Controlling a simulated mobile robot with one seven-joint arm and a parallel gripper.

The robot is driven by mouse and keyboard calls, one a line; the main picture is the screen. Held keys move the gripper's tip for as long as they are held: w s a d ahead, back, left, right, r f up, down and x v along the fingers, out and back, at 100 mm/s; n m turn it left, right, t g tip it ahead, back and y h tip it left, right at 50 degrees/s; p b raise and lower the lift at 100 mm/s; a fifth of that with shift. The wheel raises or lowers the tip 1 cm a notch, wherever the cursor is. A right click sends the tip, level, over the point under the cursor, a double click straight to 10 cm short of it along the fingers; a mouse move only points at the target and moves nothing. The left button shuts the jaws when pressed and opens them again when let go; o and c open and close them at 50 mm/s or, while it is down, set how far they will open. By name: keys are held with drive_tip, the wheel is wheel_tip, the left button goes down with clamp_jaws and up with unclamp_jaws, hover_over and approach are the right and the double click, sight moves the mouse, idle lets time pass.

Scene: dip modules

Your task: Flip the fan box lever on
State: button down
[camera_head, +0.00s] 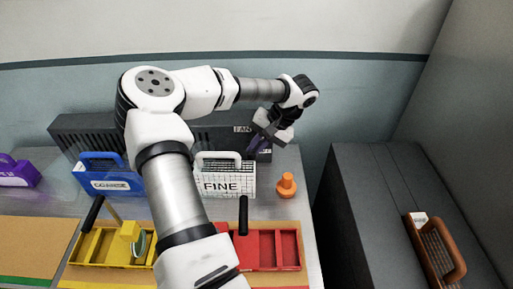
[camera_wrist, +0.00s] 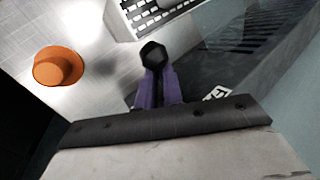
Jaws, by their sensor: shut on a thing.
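The fan box (camera_head: 85,125) is a long, dark grey ribbed box along the back wall. Its "FAN" label (camera_head: 242,128) shows at its right end, beside my gripper. My gripper (camera_head: 257,146) is at that right end, pointing down with its purple fingers. In the wrist view, my gripper (camera_wrist: 158,92) is shut on the lever, whose dark faceted knob (camera_wrist: 153,53) sticks out past the fingertips. The lever's shaft and pivot are hidden by the fingers, so I cannot tell its exact tilt. The box's dark grille (camera_wrist: 245,35) is at upper right there.
A white "FINE" basket (camera_head: 225,180) stands just in front of the fan box. An orange knob-like piece (camera_head: 287,185) is to its right, and a blue caddy (camera_head: 108,176) to its left. Yellow and red trays (camera_head: 272,250) lie nearer. A dark cabinet (camera_head: 365,210) stands right, across a gap.

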drive_tip(key=shift+s+a+f+g, duration=0.2)
drive_tip(key=shift+s+f+g, duration=0.1)
drive_tip(key=shift+s, duration=0.1)
drive_tip(key=c, duration=1.7)
unclamp_jaws()
drive_tip(key=o, duration=0.4)
drive_tip(key=shift+a+r, duration=0.1)
drive_tip(key=shift+r, duration=0.1)
drive_tip(key=shift+o, duration=0.2)
drive_tip(key=shift+s+r, duration=0.15)
drive_tip(key=s+b+v, duration=0.1)
drive_tip(key=b+v, duration=0.2)
drive_tip(key=v, duration=1.1)
drive_tip(key=shift+w+b, duration=0.3)
drive_tip(key=shift+b, duration=0.1)
